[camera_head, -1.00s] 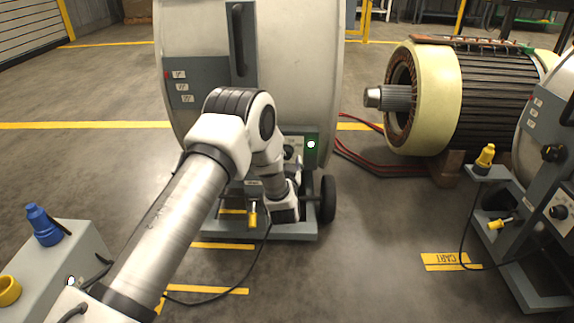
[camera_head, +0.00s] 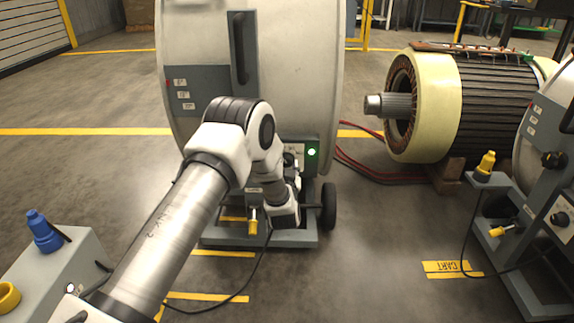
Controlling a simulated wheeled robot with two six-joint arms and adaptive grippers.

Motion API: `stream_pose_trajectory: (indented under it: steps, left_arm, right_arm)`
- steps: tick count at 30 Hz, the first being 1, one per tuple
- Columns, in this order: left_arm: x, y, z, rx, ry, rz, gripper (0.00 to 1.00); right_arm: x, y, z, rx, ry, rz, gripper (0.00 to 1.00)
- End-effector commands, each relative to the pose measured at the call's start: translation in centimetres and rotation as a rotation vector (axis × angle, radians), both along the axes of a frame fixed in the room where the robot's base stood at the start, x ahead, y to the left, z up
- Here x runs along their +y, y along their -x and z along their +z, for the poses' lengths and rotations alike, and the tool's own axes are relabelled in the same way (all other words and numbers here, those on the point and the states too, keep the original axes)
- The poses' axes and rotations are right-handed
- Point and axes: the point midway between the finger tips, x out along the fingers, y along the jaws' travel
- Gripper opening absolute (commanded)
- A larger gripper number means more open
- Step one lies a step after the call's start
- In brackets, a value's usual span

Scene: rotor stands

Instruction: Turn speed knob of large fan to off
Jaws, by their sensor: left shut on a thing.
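The large fan (camera_head: 290,60) is a big pale drum on a grey wheeled cart in the middle of the head view. Its small control panel, low on the right of the drum, has a lit green-white lamp (camera_head: 311,152). The dark speed knob (camera_head: 288,159) is left of the lamp and partly hidden by my arm. My left arm reaches in from the lower left and bends down in front of the panel. My left gripper (camera_head: 291,175) is at the knob and shut on it; its fingertips are mostly hidden by the wrist. My right gripper is out of view.
A second fan cart (camera_head: 530,250) with yellow plugs stands at the right. A large rotor machine (camera_head: 490,105) is behind it. A grey box (camera_head: 60,275) with blue and yellow connectors is at lower left. A black cable (camera_head: 262,262) hangs from the cart to the floor.

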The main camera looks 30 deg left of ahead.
Motion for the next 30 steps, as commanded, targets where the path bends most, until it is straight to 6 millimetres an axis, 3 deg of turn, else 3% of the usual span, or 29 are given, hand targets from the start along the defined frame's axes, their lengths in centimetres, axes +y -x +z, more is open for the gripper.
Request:
stream_pose_trajectory:
  steps: [21,30]
  left_arm:
    - [0.1,0.1,0.1,-0.269,0.439,0.000,0.04]
    - [0.2,0.1,0.0,-0.326,0.531,0.000,0.04]
  right_arm:
    - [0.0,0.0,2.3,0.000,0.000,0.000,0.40]
    - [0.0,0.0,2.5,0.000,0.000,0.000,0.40]
